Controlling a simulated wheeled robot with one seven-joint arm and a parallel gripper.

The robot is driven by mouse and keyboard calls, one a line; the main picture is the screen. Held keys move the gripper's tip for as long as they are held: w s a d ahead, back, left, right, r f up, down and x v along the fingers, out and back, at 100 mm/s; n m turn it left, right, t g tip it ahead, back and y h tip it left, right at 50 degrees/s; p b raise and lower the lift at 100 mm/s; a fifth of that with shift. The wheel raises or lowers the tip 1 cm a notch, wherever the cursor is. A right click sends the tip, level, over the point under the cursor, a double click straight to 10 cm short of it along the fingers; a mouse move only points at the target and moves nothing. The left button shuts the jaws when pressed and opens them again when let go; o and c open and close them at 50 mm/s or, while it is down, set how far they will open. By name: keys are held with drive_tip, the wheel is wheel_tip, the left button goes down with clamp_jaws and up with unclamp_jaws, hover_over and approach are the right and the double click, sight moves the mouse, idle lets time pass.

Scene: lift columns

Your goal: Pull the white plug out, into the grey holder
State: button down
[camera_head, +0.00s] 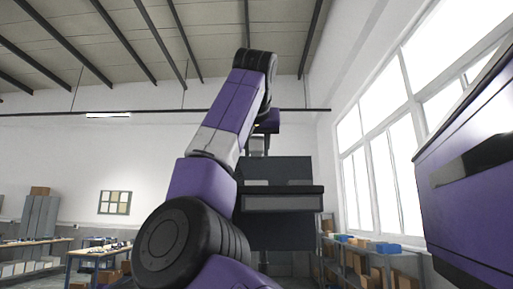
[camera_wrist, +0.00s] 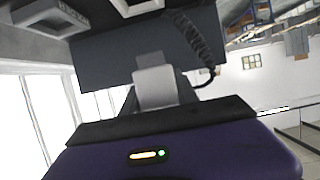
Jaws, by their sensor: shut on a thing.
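My gripper (camera_wrist: 157,97) is at the middle of the wrist view, its purple body and black front edge below. It is shut on a pale block, which I take to be the white plug (camera_wrist: 154,76). The plug stands out in front of a dark panel (camera_wrist: 95,55). A grey frame-like holder (camera_wrist: 45,14) with faint lettering is at the top left of the wrist view. A paler square frame (camera_wrist: 137,7) is at the top edge, apart from the plug in the picture. In the head view my gripper (camera_head: 258,143) is small and partly hidden by my arm.
A black coiled cable (camera_wrist: 194,43) hangs right of the plug, its lower end near the gripper. In the head view a dark upright panel (camera_head: 285,170) has a grey-fronted ledge (camera_head: 283,203). A purple and dark body (camera_head: 470,170) fills the right edge. Shelves (camera_head: 365,255) stand behind.

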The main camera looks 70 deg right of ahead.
drive_tip(key=shift+f+b, duration=0.85)
drive_tip(key=shift+f, duration=0.35)
drive_tip(key=shift+s+d+b, duration=0.1)
drive_tip(key=shift+s+d, duration=0.55)
drive_tip(key=shift+s, duration=0.95)
drive_tip(key=shift+s+d+b, duration=0.15)
drive_tip(key=shift+s+d, duration=0.55)
drive_tip(key=shift+s, duration=0.95)
drive_tip(key=shift+s+d+b, duration=0.1)
drive_tip(key=shift+s+d, duration=0.55)
drive_tip(key=shift+s, duration=0.95)
drive_tip(key=shift+f+b, duration=0.95)
drive_tip(key=shift+f, duration=0.85)
